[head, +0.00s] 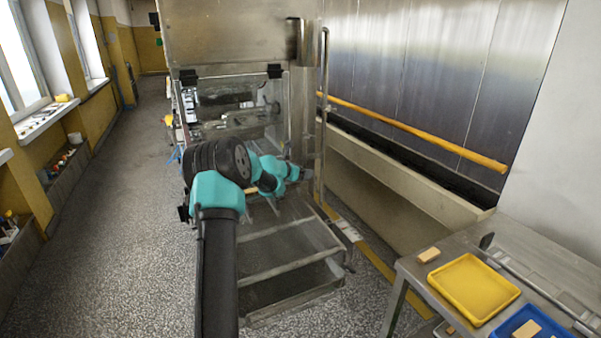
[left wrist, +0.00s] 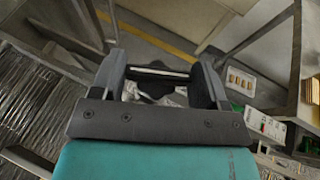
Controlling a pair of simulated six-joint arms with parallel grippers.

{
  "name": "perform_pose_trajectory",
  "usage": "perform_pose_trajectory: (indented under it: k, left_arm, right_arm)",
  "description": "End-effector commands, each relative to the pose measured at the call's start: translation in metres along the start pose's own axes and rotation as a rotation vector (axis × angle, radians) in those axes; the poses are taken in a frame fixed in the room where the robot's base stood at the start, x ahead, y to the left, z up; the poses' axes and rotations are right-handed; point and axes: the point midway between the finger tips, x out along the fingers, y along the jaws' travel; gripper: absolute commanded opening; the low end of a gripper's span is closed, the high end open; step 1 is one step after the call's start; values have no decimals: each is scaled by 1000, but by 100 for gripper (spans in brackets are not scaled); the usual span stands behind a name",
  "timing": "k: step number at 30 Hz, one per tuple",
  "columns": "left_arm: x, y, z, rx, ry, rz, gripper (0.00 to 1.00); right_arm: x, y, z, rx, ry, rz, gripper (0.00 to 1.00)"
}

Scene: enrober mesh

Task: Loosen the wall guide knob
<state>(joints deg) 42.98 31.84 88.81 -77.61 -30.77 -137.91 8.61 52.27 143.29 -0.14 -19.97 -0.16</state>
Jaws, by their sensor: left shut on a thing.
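My left arm reaches in from the bottom of the head view to the front of a steel machine (head: 235,35). My left gripper (left wrist: 158,75) shows in the left wrist view with its two dark fingers on either side of a small shiny grey piece (left wrist: 155,92). It is shut on this piece, which sits where the knob would be; its shape is mostly hidden by the fingers and gripper body. In the head view the gripper end is small and partly merged with the machine's parts. My right gripper is in neither view.
A steel frame with open steps (head: 290,235) stands below the machine. An orange rail (head: 420,130) runs along the right wall. A steel table (head: 415,270) at bottom right bears a yellow tray (head: 440,277) and a blue tray (head: 497,331). The floor (head: 120,230) at left is clear.

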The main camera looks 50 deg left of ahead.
Motion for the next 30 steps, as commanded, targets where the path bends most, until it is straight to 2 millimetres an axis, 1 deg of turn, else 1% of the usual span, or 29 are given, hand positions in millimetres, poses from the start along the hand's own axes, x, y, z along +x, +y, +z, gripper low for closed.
perform_pose_trajectory:
  k: [15, 30]
  left_arm:
    - [0, -3, 1, -70, 0, 163, 44]
    - [0, -2, 2, -115, -2, 262, 44]
  right_arm:
    - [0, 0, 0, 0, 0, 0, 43]
    - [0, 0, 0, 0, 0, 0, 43]
